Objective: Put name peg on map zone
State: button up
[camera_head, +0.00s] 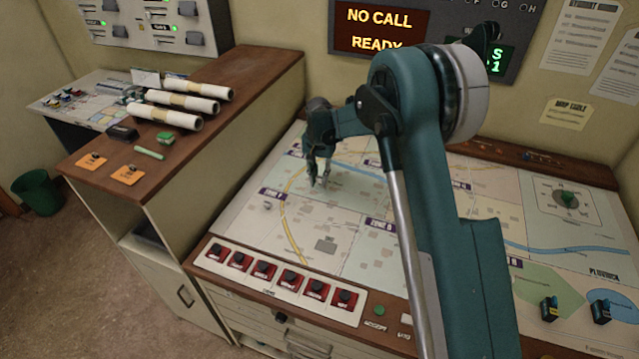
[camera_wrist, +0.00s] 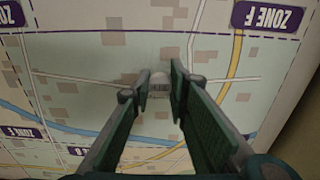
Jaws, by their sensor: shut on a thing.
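My gripper (camera_head: 316,182) is low over the upper left part of the map (camera_head: 345,268), over a pale green zone. In the wrist view its fingers (camera_wrist: 160,92) point down at this zone and are close together, shut on a small pale grey piece (camera_wrist: 159,84), likely the name peg. The piece is mostly hidden between the fingertips, and I cannot tell whether it touches the map. A purple zone label (camera_wrist: 270,17) lies at the upper right of the wrist view.
A row of red-based black buttons (camera_head: 290,281) lines the map's front edge. A raised wooden cabinet top (camera_head: 235,85) on the left holds rolled papers (camera_head: 180,105) and orange cards (camera_head: 129,174). Display screens (camera_head: 380,25) are on the wall behind. My arm hides the map's middle.

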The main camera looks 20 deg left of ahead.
aim_at(320, 178)
jog(key=shift+f, duration=1.15)
jog(key=shift+f, duration=0.15)
jog(key=o, duration=0.6)
jog(key=shift+o, duration=0.2)
jog(key=shift+r, duration=0.2)
notch_tip(320, 178, up, 12)
dwell(0.5)
